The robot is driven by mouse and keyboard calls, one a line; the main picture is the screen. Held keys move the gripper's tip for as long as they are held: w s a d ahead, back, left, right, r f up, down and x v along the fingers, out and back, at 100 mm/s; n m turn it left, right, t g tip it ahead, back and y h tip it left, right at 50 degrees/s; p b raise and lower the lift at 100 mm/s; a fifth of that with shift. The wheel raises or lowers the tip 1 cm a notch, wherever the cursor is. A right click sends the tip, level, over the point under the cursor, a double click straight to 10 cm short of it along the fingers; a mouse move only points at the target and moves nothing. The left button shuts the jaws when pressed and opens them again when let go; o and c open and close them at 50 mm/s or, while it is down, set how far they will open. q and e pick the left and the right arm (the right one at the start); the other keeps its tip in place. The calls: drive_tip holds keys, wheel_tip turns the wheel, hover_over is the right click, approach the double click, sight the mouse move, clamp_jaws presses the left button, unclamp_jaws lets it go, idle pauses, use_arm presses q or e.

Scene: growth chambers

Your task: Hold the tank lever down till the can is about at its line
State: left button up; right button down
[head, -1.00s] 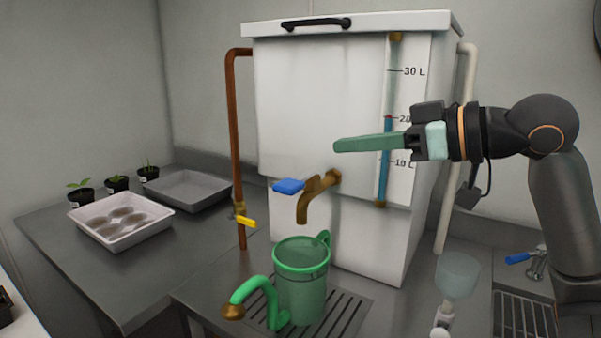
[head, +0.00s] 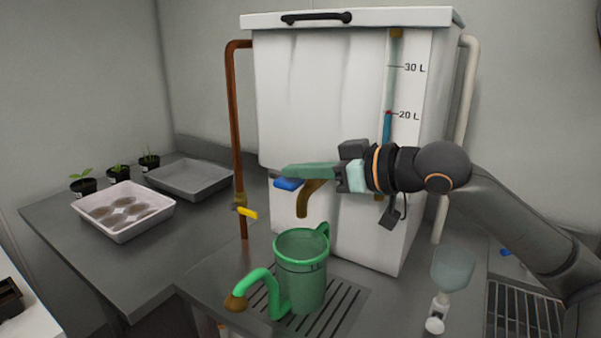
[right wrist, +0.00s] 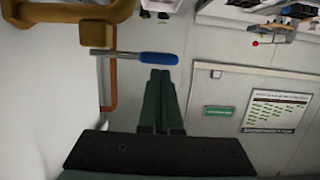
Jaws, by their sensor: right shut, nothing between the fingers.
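The white tank (head: 300,110) stands on the bench, with a brass tap (head: 306,200) and a blue lever (head: 288,184) on its front. Its sight gauge (head: 387,125) shows blue up to about 20 L. The green watering can (head: 300,285) stands on the drain grille below the spout, with a marked line near its top. I see no stream, and cannot tell the level inside. My right gripper (head: 283,171) is shut and empty, its tips just above the lever. In the right wrist view the lever (right wrist: 158,58) lies just beyond the fingertips (right wrist: 160,72); contact is unclear. My left gripper is out of view.
A copper pipe (head: 235,120) with a yellow-handled valve (head: 246,212) runs left of the tank. A white tray (head: 155,215), a grey tray (head: 190,181) and small potted plants stand at left. A clear cup-like vessel (head: 453,267) stands right of the can.

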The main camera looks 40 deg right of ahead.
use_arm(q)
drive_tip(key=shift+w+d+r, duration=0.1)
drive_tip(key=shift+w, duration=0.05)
use_arm(e)
drive_tip(key=f, duration=0.1)
drive_tip(key=n+b, duration=0.1)
drive_tip(key=f+n+b, duration=0.1)
drive_tip(key=shift+s+a+f+h, duration=0.15)
drive_tip(key=shift+a+f+h, duration=0.1)
drive_tip(key=shift+f+h, duration=0.05)
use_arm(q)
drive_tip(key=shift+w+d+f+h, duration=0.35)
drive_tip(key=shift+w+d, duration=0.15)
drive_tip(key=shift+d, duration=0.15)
use_arm(e)
drive_tip(key=shift+f+n+t, duration=0.3)
drive_tip(key=shift+n, duration=0.2)
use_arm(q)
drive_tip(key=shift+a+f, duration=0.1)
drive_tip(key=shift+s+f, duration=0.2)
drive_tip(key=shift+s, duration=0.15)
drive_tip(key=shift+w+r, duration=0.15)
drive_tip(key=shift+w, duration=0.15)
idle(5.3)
